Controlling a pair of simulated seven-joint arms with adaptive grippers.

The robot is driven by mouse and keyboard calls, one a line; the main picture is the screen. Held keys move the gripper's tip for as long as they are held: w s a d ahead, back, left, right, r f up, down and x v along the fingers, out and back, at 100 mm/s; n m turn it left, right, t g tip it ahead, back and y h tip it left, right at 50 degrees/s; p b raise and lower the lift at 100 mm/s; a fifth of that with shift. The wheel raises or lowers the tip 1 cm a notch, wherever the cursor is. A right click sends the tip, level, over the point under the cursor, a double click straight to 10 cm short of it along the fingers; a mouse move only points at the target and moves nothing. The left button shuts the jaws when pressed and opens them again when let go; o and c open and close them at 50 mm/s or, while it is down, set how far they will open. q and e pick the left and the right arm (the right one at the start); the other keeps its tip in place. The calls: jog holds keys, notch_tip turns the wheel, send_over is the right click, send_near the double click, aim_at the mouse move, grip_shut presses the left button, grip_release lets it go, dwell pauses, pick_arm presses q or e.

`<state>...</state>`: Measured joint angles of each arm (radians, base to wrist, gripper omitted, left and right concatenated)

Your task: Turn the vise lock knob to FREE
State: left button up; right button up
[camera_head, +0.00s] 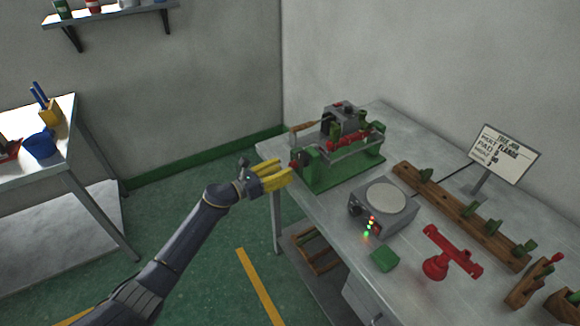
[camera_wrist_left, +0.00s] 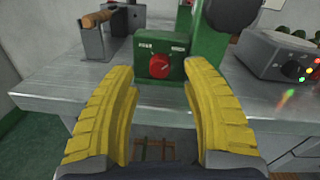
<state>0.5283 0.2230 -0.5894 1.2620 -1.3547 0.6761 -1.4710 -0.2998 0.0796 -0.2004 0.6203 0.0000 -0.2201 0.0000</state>
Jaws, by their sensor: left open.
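The green vise machine (camera_head: 345,168) stands at the far left corner of the metal workbench. Its red lock knob (camera_wrist_left: 159,66) sits on a green box (camera_wrist_left: 161,83) facing my left wrist camera, with small labels above it that are too small to read. A light pointer line on the knob tilts toward the upper right. My left gripper (camera_head: 288,173) has yellow fingers and is open. In the left wrist view the fingers (camera_wrist_left: 160,80) spread to either side of the knob, which appears between and beyond them, apart from them. My right gripper is out of view.
The workbench (camera_head: 335,212) holds a grey device (camera_head: 384,208) with a round plate and lit lamps, a green block (camera_head: 384,260), a red T-shaped part (camera_head: 452,252) and a wooden rack (camera_head: 460,215). A sign (camera_head: 505,155) stands behind. A side table (camera_head: 60,150) is at left.

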aim_at(290, 166)
pick_arm(q)
jog(key=shift+x, duration=1.65)
grip_shut()
